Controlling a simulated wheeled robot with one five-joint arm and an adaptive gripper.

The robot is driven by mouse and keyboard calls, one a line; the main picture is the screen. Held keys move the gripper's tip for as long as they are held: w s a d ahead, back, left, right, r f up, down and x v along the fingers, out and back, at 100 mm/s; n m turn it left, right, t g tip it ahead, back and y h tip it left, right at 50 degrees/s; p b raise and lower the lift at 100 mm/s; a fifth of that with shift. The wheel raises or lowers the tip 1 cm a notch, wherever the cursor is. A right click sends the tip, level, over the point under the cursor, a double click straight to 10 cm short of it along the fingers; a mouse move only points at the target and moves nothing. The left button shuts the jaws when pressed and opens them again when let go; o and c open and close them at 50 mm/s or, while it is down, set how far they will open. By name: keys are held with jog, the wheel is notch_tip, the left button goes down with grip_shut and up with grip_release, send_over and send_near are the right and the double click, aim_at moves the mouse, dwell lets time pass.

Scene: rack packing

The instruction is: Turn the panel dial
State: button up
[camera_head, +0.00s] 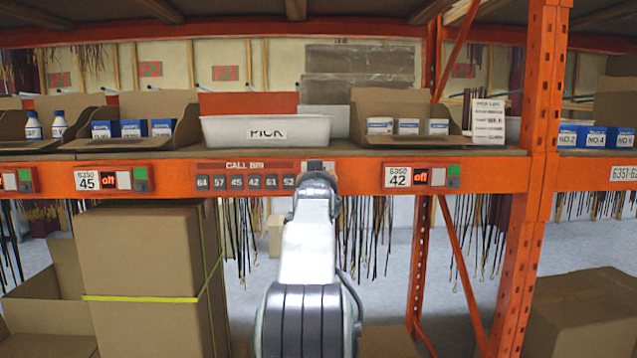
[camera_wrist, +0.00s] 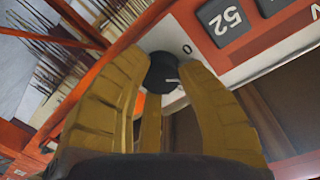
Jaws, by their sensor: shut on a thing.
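The panel dial is a small black knob (camera_wrist: 162,72) with a light pointer line, in the wrist view. It sits on a pale plate marked 0, beside a grey tile reading 52. The yellow-brown fingers of my gripper (camera_wrist: 163,84) are around the knob, closed on it from its sides. In the head view my gripper (camera_head: 318,178) reaches the right end of the CALL BIN panel (camera_head: 245,166) on the orange beam. My own arm and gripper hide the dial there.
An orange upright (camera_head: 530,190) stands at right. A tall strapped carton (camera_head: 150,275) stands below left. Dark cords hang behind the beam.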

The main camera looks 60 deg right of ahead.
jog(key=shift+r, duration=0.2)
dwell(0.4)
jog(key=o, duration=1.2)
jog(key=shift+w+f, duration=0.1)
jog(key=shift+f, duration=0.05)
jog(key=shift+v, duration=6)
jog(key=shift+o, duration=0.2)
